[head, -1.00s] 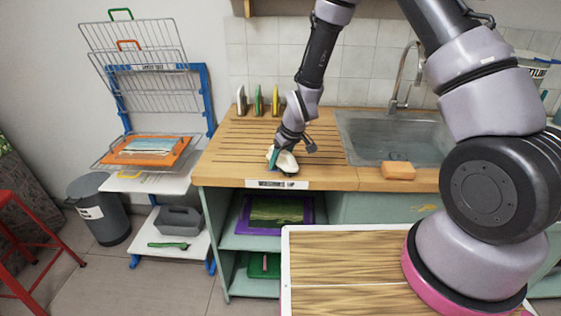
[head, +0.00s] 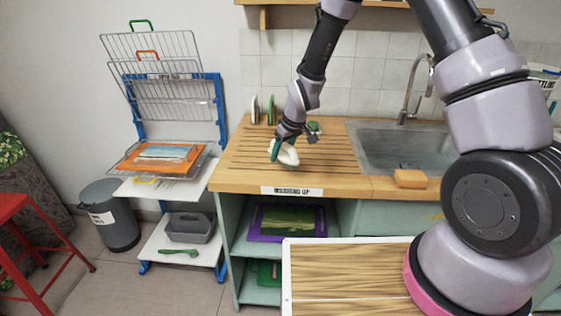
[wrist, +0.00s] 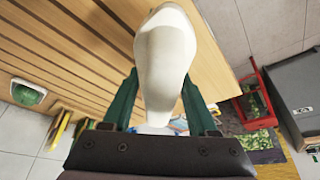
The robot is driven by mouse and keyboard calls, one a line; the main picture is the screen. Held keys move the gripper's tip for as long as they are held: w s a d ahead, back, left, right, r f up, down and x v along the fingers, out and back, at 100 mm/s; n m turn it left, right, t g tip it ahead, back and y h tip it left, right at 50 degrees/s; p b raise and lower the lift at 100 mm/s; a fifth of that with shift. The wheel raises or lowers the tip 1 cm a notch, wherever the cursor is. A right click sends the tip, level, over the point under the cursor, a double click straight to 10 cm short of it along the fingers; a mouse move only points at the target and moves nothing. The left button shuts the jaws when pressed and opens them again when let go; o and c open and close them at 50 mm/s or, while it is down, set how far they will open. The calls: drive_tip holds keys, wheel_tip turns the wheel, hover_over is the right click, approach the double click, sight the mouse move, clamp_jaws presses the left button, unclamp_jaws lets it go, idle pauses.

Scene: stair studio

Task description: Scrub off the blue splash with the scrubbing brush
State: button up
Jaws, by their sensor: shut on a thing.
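My gripper (wrist: 163,120) is shut on a smooth white, rounded, elongated thing, which I take to be the scrubbing brush (wrist: 166,50). In the head view my gripper (head: 283,141) and the brush (head: 286,155) are over the grooved wooden counter (head: 240,165), left of the sink. The brush is tilted, with its bristles out of sight. I cannot tell whether it touches the wood. I make out no blue splash on the counter; the brush and arm cover part of it.
The sink (head: 385,155) and an orange sponge (head: 410,178) are to the right. Upright squeegees (head: 254,110) and a green item (head: 314,127) stand at the back. A drying rack (head: 150,75) is at left, with a green tool (head: 178,251) on its lower shelf. A red stool (head: 20,240) is far left.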

drive_tip(key=shift+r, duration=1.5)
